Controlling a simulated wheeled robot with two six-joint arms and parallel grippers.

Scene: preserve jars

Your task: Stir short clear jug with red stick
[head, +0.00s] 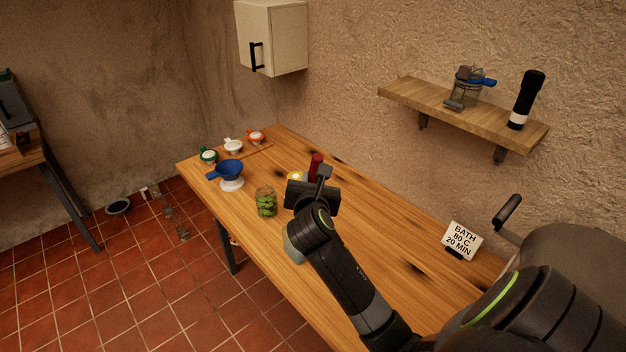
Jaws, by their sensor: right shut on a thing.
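My right gripper (316,191) is over the wooden table, shut on a dark red stick (316,164) whose upper end stands up above the jaws. The stick's lower part is hidden by the gripper. A pale, glassy, rounded vessel (293,249) shows beside my right forearm near the table's front edge. The arm covers most of it, so I cannot tell for sure that it is the short clear jug. My left gripper is not in view.
A clear jar with green contents (266,203) stands just left of the gripper. A blue funnel (229,170) and several small lidded pots are at the far left end. A sign (462,241) stands at the right. A wall shelf (450,106) is above the table (375,225).

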